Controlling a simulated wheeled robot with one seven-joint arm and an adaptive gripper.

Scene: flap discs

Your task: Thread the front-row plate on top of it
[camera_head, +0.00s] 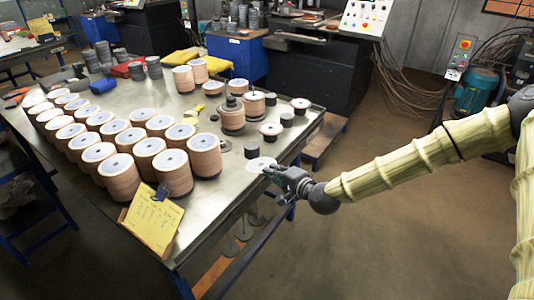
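A thin, pale round plate (261,165) shows near the right edge of the metal table, flat or nearly flat. My gripper (271,174) reaches in from the right, and its fingertips overlap the plate's near right rim. The fingers are too small to tell whether they grip the plate or only touch it. A short dark cylinder (251,151) stands just behind the plate. Two other plates with dark centres (270,129) (300,103) sit farther back along the same edge. A short stack with a dark post (232,115) stands to their left.
Several tall tan stacks with pale tops (173,172) fill the table's left and front. A yellow clipboard (152,219) leans at the front edge. Another dark cylinder (287,119) stands by the right edge. The floor to the right is clear beneath my arm.

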